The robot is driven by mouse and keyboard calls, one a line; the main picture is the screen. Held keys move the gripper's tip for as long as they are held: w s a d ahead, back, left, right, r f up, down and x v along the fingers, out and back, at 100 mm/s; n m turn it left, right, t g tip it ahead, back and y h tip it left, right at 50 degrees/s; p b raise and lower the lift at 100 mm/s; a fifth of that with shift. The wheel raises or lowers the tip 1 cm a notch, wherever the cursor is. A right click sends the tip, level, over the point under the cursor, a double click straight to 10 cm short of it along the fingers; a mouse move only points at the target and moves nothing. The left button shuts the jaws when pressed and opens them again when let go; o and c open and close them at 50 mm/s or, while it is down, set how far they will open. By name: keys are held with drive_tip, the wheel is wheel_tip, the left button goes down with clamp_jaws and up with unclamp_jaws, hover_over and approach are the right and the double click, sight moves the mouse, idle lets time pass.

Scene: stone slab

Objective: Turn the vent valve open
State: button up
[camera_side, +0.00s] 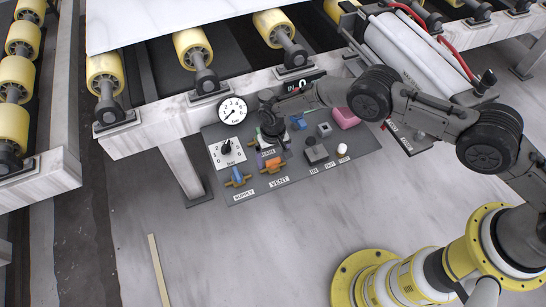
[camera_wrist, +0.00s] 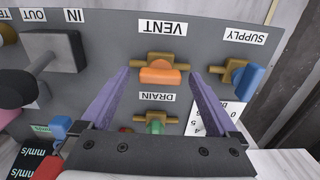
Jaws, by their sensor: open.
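The vent valve has an orange handle on a brass body; it shows in the wrist view (camera_wrist: 160,76) just below the upside-down VENT label, and in the side view (camera_side: 272,164) above that label. The handle looks roughly in line with its brass body. My gripper (camera_wrist: 161,73) is open. Its two purple fingers lie left and right of the orange handle in the picture, with gaps on both sides and no visible contact. In the side view my gripper (camera_side: 274,146) hangs over the panel close to the vent valve, partly hiding the drain area.
The blue-handled supply valve (camera_wrist: 249,80) sits right of the fingers, and the green-handled drain valve (camera_wrist: 155,124) lies between them, nearer the palm. A dial gauge (camera_side: 232,110), a knob (camera_side: 226,148), a grey block (camera_side: 316,154) and a pink object (camera_side: 345,118) share the panel (camera_side: 350,158).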

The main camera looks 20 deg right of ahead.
sight(273, 160)
drive_tip(key=shift+r, duration=0.1)
wheel_tip(273, 160, up, 14)
idle(0.5)
drive_tip(key=shift+f, duration=0.2)
